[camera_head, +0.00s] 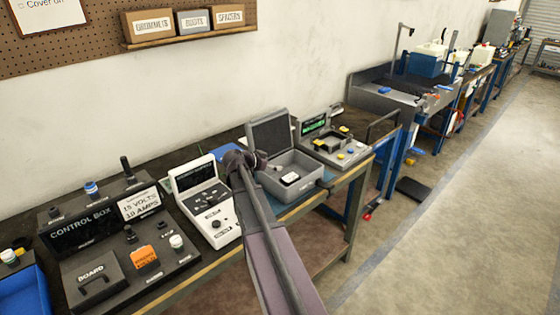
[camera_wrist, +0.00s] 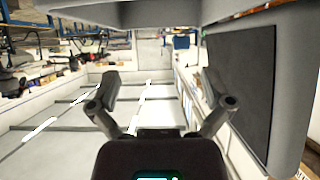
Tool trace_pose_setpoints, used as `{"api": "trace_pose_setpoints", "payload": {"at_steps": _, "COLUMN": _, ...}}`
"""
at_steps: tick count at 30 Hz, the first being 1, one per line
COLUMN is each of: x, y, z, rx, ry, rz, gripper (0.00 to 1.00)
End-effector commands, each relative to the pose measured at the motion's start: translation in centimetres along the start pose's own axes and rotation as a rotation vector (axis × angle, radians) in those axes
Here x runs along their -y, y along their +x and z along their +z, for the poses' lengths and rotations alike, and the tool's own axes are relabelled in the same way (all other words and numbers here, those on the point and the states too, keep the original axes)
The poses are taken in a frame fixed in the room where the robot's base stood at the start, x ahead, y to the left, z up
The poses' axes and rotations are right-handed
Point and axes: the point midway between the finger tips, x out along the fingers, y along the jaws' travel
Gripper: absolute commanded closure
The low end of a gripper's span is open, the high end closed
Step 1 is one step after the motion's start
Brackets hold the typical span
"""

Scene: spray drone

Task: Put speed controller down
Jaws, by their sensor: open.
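My gripper (camera_head: 246,158) is beside the left edge of an open grey case (camera_head: 308,170) on the bench. In the wrist view my gripper (camera_wrist: 166,94) has its two fingers spread wide, with nothing between them. A small part with a white label (camera_head: 290,178) lies inside the case; it may be the speed controller, but it is too small to be sure. The case's raised lid (camera_head: 270,131) stands at the back. A dark-lined grey panel, apparently the case (camera_wrist: 243,95), fills the right of the wrist view.
Left of my arm are a white meter unit (camera_head: 208,203), an orange block (camera_head: 145,260) and a control box (camera_head: 82,232). Right of the case is a grey tester (camera_head: 335,147) with a green screen. Labelled bins (camera_head: 194,20) sit on a wall shelf. Floor (camera_head: 440,240) is clear at right.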

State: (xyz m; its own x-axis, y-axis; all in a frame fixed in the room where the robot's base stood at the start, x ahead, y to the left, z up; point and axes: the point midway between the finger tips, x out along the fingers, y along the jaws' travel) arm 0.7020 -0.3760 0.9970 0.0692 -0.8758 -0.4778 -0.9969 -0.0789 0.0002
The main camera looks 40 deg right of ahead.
Motion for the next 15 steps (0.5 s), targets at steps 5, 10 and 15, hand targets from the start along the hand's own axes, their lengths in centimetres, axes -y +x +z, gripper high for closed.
{"api": "trace_pose_setpoints", "payload": {"at_steps": 5, "x": 0.0, "y": -1.7, "z": -0.1, "rx": 0.000, "ry": 0.000, "rz": 0.000, "gripper": 0.00}}
{"api": "trace_pose_setpoints", "payload": {"at_steps": 10, "x": 0.0, "y": -2.1, "z": 0.0, "rx": 0.000, "ry": 0.001, "rz": 0.000, "gripper": 0.00}}
{"api": "trace_pose_setpoints", "payload": {"at_steps": 15, "x": 0.0, "y": -2.1, "z": 0.0, "rx": 0.000, "ry": 0.001, "rz": 0.000, "gripper": 0.00}}
